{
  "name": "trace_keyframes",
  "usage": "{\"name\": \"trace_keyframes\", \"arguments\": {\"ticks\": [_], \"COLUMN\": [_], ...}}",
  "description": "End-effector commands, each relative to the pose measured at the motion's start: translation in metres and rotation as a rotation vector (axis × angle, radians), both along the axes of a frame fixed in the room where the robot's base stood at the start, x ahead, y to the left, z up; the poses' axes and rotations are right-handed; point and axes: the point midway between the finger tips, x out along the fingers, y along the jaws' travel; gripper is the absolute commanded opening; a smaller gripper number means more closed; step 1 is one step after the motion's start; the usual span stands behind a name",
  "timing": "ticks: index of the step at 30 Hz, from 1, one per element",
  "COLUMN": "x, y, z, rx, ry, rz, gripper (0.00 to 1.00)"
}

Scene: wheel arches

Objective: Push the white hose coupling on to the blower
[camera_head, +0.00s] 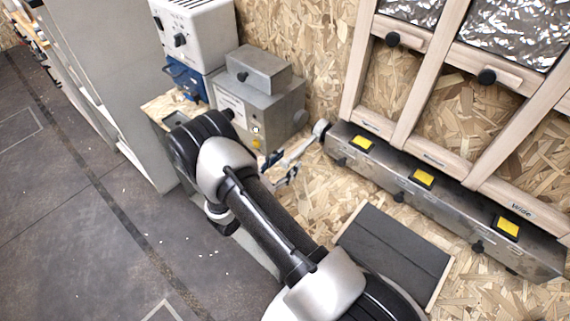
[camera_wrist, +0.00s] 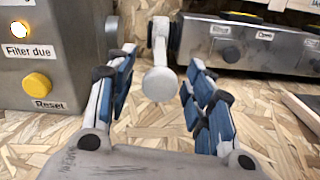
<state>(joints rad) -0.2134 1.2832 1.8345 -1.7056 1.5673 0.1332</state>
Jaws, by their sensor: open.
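The white hose coupling (camera_wrist: 158,84) shows its round end between my fingers in the wrist view, with clear gaps on both sides. A pale stem runs behind it toward the left end of a long metal unit (camera_wrist: 230,45). In the head view the pale piece (camera_head: 300,150) reaches from that unit toward my gripper (camera_head: 282,168). My gripper (camera_wrist: 160,78) is open, its blue-padded fingers apart, low above the board floor. A grey metal box (camera_head: 258,108) with a grey round part on its right side stands at the left; I cannot tell for certain that it is the blower.
The grey box carries a lit button, labels and a yellow reset button (camera_wrist: 37,85) close to my left finger. A white unit (camera_head: 197,35) stands behind it. The long unit (camera_head: 445,198) runs along the wall with yellow switches. A dark panel (camera_head: 393,250) lies to the right.

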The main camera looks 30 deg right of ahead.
Motion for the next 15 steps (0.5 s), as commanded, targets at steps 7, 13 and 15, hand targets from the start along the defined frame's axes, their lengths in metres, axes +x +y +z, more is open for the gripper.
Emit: {"name": "trace_keyframes", "arguments": {"ticks": [7, 13, 15], "x": [0.0, 0.0, 0.0], "y": [0.0004, 0.0005, 0.0005], "z": [0.0001, 0.0001, 0.0001], "rx": [0.0, 0.0, 0.0], "ry": [0.0, 0.0, 0.0], "rz": [0.0, 0.0, 0.0], "gripper": [0.4, 0.27, 0.22]}}
